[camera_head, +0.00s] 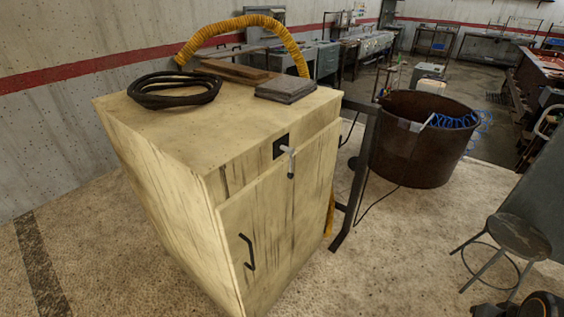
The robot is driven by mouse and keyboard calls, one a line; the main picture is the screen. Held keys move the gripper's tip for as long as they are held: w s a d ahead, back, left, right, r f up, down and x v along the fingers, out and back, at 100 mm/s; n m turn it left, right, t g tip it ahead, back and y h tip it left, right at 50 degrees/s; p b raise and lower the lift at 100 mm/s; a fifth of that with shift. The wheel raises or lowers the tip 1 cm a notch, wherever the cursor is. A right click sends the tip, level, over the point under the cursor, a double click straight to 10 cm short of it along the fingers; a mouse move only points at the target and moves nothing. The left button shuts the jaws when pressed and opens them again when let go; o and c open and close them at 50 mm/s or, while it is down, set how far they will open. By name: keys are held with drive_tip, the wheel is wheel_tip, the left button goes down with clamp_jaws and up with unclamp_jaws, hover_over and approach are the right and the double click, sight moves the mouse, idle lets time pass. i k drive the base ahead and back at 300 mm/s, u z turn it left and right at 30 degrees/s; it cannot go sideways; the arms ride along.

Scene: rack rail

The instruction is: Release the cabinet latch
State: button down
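A pale, worn wooden cabinet (150,190) stands in the middle left of the head view. Its latch (290,162) is a small metal lever on a black plate (279,147) at the upper front edge. The lever hangs down over the top of the front door (285,215). The door looks shut, or nearly so, and has a black bar handle (247,252) at its left side. My gripper does not show in this view.
A rusty round tub (415,150) stands behind right. A stool (517,238) is at the right.

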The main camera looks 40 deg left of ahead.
sight(291, 150)
drive_tip(key=u, duration=1.1)
drive_tip(key=i, duration=0.95)
drive_tip(key=u, duration=1)
